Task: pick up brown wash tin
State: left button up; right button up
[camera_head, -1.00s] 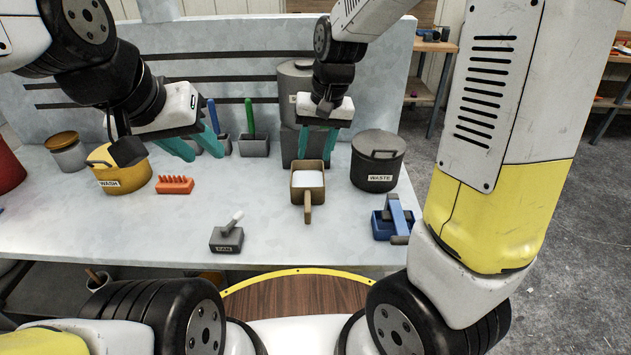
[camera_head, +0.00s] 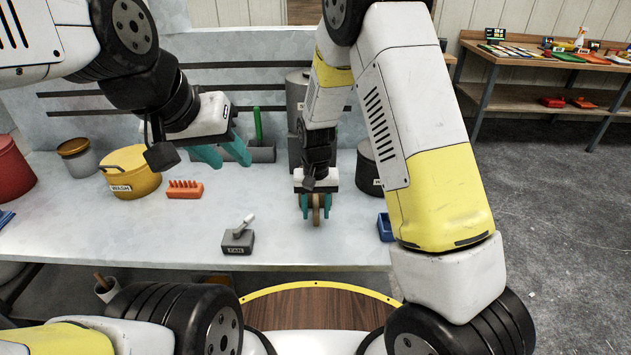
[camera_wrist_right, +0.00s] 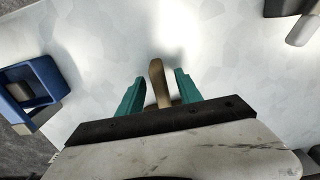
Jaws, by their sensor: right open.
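A brown square tin with a handle is mostly hidden behind my right gripper (camera_head: 316,206) in the head view. Its brown handle (camera_head: 316,219) shows between the fingers. In the right wrist view the handle (camera_wrist_right: 157,80) stands between the two teal fingertips, with a gap on each side. My right gripper is open around it. A mustard-yellow pot labelled WASH (camera_head: 132,176) stands at the left of the bench. My left gripper (camera_head: 221,154) is open and empty, above the bench at the right of that pot.
A dark waste bin (camera_head: 369,172) and a blue holder (camera_head: 385,228) are partly hidden by my right arm.

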jog(key=shift+f, duration=0.8)
grip_shut()
dwell(0.8)
